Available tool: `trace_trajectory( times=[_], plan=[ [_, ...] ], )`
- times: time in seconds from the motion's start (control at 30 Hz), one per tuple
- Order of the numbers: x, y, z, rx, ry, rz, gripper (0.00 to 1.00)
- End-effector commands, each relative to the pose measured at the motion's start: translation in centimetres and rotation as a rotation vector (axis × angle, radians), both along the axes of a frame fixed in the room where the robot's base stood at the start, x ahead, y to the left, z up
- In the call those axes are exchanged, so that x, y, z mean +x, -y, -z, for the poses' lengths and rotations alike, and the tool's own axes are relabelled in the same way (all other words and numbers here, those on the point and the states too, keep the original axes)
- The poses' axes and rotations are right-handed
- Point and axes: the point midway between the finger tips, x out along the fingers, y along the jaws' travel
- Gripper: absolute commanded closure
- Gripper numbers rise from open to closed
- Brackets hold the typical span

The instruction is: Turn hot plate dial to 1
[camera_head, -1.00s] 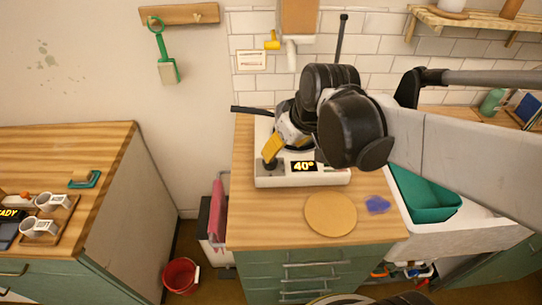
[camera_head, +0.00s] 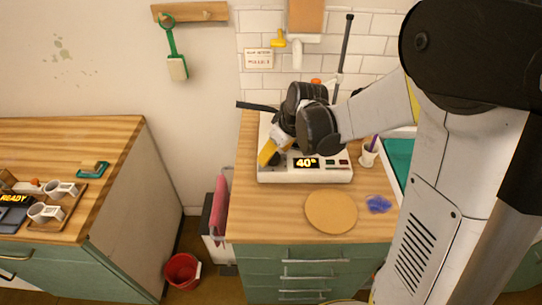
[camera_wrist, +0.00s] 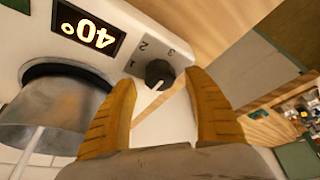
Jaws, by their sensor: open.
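The white hot plate (camera_head: 335,176) stands on the wooden counter, with a lit display (camera_head: 305,163) reading 40°. In the wrist view, its dark round dial (camera_wrist: 159,73) sits beside the printed numbers 1, 2 and 3. A pale pointer mark on the dial faces the lower left of that view, away from the numbers. My gripper (camera_wrist: 161,77) is open, its yellow fingers on either side of the dial in the picture. Whether they touch it, I cannot tell. In the head view, my gripper (camera_head: 266,155) covers the dial.
A metal vessel (camera_wrist: 50,115) stands on the plate close to my fingers. A round wooden board (camera_head: 331,212) and blue pigment (camera_head: 378,204) lie in front. A cup (camera_head: 368,155) stands to the right, near a green basin (camera_head: 398,160).

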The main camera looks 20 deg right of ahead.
Motion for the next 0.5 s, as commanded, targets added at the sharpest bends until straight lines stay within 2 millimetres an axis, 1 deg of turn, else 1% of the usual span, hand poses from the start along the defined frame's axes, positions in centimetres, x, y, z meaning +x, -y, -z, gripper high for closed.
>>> trace_trajectory(
  times=[0.03,0.13,0.43,0.47,0.5],
  plan=[
    [0.21,-0.11,0.66,0.000,0.000,0.000,0.39],
    [0.40,-0.22,1.19,0.000,0.000,0.000,0.39],
    [0.48,-0.27,1.28,0.000,0.000,0.001,0.39],
    [0.48,-0.27,1.27,0.000,0.000,0.001,0.47],
    [0.48,-0.27,1.27,0.000,0.000,0.001,0.59]
  ],
)
